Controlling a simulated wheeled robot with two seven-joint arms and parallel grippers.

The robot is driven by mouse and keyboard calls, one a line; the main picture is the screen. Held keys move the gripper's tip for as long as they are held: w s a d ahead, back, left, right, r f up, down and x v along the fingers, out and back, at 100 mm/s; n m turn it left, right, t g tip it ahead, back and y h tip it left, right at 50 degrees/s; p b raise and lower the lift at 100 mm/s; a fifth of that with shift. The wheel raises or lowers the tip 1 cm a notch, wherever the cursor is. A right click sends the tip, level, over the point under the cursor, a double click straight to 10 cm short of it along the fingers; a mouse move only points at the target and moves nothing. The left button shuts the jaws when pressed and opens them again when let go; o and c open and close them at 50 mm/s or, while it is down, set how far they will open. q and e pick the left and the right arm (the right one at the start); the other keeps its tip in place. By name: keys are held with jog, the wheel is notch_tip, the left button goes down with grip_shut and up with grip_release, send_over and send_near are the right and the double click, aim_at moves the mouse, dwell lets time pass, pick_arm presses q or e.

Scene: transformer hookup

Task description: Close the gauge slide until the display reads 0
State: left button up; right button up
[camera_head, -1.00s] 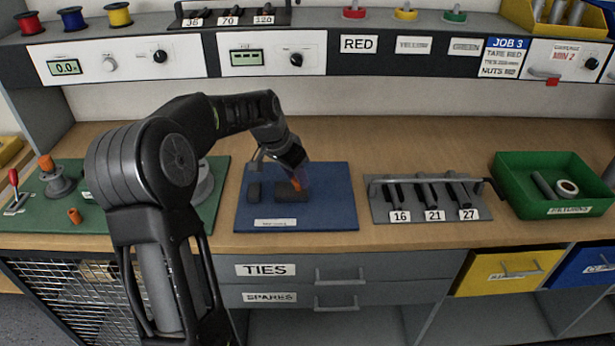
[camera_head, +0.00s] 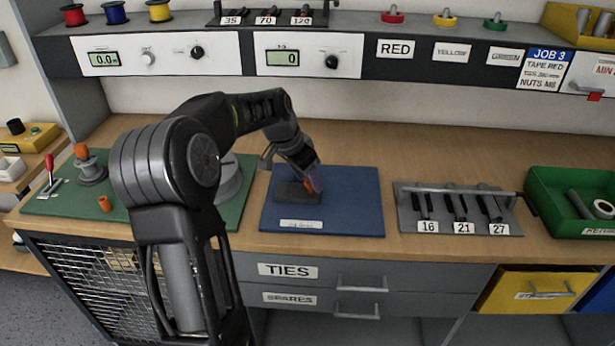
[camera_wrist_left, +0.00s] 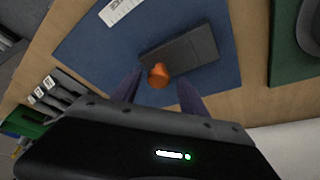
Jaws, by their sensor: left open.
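The gauge (camera_head: 297,193) is a dark flat block on the blue mat (camera_head: 352,205). Its parts now look like one piece with no visible gap, and it also shows in the left wrist view (camera_wrist_left: 190,48). An orange knob (camera_wrist_left: 158,75) stands at its edge. My left gripper (camera_head: 313,186) is low over the gauge's right end; its open fingers are on either side of the knob in the left wrist view, and I cannot tell whether they touch it. The display (camera_head: 283,58) above the mat reads 0. My right gripper is not in view.
A rack (camera_head: 408,215) with several dark pieces is right of the mat, with a green bin (camera_head: 570,216) beyond. A green board (camera_head: 60,206) with a red lever is at left. Bare bench lies behind the mat.

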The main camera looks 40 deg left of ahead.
pick_arm(q)
jog(key=shift+r, duration=0.1)
jog(key=v, duration=0.7)
jog(key=shift+r, duration=0.3)
jog(key=shift+s, duration=0.15)
dwell(0.5)
